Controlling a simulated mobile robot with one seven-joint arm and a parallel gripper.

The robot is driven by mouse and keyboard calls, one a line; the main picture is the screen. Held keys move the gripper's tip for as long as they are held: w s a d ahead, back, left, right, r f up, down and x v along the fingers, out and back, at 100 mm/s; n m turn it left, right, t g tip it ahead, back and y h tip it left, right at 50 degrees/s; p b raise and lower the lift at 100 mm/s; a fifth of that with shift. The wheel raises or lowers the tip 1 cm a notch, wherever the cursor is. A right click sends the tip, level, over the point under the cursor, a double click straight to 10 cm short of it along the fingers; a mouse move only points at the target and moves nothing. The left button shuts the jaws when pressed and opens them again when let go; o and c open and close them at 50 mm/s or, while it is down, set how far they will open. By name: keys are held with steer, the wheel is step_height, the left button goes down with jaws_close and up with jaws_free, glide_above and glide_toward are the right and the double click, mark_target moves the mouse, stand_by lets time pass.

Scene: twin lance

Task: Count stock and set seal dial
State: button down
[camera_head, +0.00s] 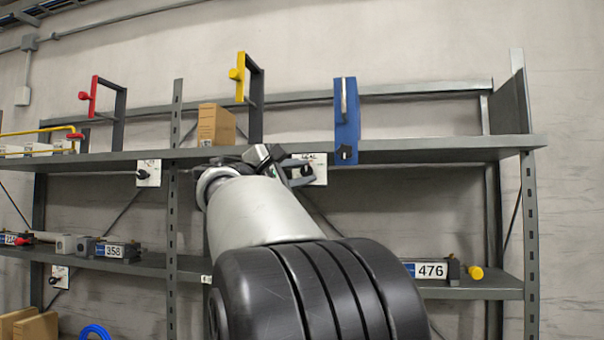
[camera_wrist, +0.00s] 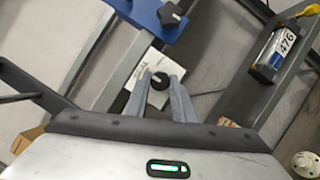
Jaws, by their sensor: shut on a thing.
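A white plate with a black dial (camera_head: 307,168) hangs on the front edge of the upper shelf, its printed label too small to read surely. In the wrist view the dial's black knob (camera_wrist: 159,82) sits between the two fingers of my gripper (camera_wrist: 160,84), which is shut on it. In the head view my gripper (camera_head: 290,170) reaches the plate from the left, and my arm hides part of the shelves. A similar dial plate (camera_head: 148,173) hangs further left, and another (camera_head: 59,276) hangs lower left. Numbered units 358 (camera_head: 113,251) and 476 (camera_head: 431,271) stand on the lower shelf.
A blue panel (camera_head: 346,125) with a handle and black knob is right of the dial. Frames with a yellow handle (camera_head: 238,74) and a red handle (camera_head: 89,96) stand along the upper shelf (camera_head: 440,148). A cardboard box (camera_head: 216,125) stands between them. The shelf's right part is bare.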

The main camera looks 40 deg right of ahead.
steer(key=c, duration=1.5)
jaws_free()
steer(key=b+v, duration=0.2)
steer(key=v, duration=1.5)
steer(key=shift+s+a, duration=0.1)
steer(key=shift+a, duration=0.15)
